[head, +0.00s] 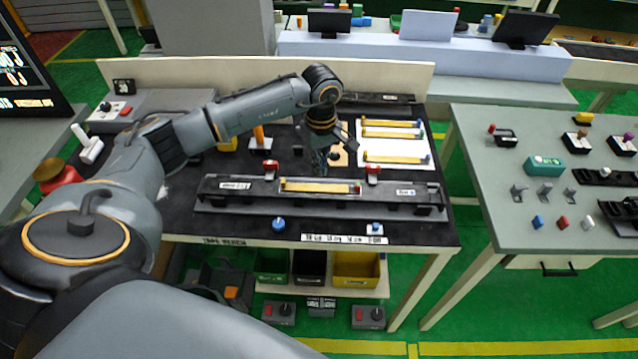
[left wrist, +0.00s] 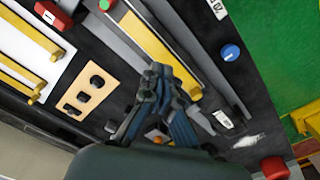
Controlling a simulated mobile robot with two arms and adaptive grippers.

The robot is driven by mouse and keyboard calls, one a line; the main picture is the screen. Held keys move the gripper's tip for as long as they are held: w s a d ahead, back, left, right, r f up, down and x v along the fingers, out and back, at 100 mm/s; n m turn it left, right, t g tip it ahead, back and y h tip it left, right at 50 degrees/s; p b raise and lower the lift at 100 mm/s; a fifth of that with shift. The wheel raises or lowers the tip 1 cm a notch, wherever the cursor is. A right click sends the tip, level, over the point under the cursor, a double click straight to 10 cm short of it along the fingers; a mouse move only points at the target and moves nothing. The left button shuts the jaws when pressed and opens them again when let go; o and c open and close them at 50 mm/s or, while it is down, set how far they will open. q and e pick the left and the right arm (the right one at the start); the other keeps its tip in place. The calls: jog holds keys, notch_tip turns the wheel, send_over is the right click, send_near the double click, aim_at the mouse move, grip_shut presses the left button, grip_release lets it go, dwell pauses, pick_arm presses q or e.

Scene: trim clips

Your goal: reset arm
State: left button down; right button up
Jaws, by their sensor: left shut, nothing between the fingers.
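My left arm reaches in from the left in the head view and over the work table (head: 180,205). Its gripper (head: 320,168) points down just behind the long black fixture (head: 225,200). The fingers are shut and empty; they also show in the left wrist view (left wrist: 158,72). A yellow trim strip (head: 318,187) lies in the fixture between two red clamps, the left clamp (head: 270,168) and the right clamp (head: 373,172). Several more yellow strips (head: 393,134) lie on a white sheet at the right. My right gripper is not in view.
A wooden block with dark holes (left wrist: 88,93) lies near the gripper. Blue knobs (head: 278,224) sit along the table's front edge. A second table (head: 480,150) with clips and small tools stands at the right, across a gap. Coloured bins (head: 355,268) sit below.

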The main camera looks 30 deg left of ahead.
pick_arm(q)
jog(key=shift+r, duration=0.85)
jog(key=shift+f, duration=0.1)
